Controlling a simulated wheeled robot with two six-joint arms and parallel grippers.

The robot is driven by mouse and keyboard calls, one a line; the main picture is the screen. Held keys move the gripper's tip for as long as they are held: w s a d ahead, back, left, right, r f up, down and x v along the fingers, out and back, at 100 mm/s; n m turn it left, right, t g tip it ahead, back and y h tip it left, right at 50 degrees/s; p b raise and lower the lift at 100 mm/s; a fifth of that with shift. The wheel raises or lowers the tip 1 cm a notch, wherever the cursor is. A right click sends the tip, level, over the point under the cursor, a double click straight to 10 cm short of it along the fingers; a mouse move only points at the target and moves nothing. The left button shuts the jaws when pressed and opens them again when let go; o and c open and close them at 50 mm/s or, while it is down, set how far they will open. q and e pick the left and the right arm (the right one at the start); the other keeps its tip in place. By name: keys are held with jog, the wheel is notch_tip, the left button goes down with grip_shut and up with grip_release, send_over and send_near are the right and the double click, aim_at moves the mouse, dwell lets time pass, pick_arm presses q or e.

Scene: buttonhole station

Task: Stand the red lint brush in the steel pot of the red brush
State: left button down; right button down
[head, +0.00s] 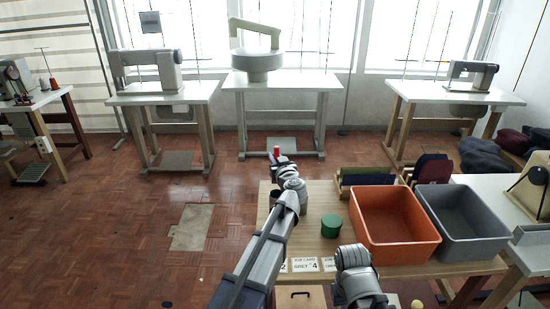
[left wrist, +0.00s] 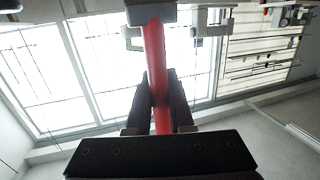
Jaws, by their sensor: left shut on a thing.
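The red lint brush (head: 277,151) is in my left gripper (head: 282,160), held up off the floor beyond the far left corner of the wooden table. In the left wrist view, its red handle (left wrist: 154,65) runs between the two dark fingers (left wrist: 158,100), which are shut on it. A grey block (left wrist: 150,13) shows at the handle's far end; I cannot tell whether it belongs to the brush.
On the wooden table (head: 318,197) are a green round container (head: 331,226), an orange bin (head: 394,250), cards (head: 305,265) and a wooden box (head: 300,293). A grey bin (head: 461,252) stands right of the orange one. Tables with machines line the windows. Open floor lies left.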

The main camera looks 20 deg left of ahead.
pick_arm(q)
notch_tip(320, 180, down, 10)
jog(key=b, duration=0.9)
jog(key=c, duration=0.7)
grip_release()
jog(key=v, duration=0.7)
jog(key=shift+s+d+r, duration=0.1)
jog(key=shift+s+d, duration=0.1)
jog(key=shift+s, duration=0.15)
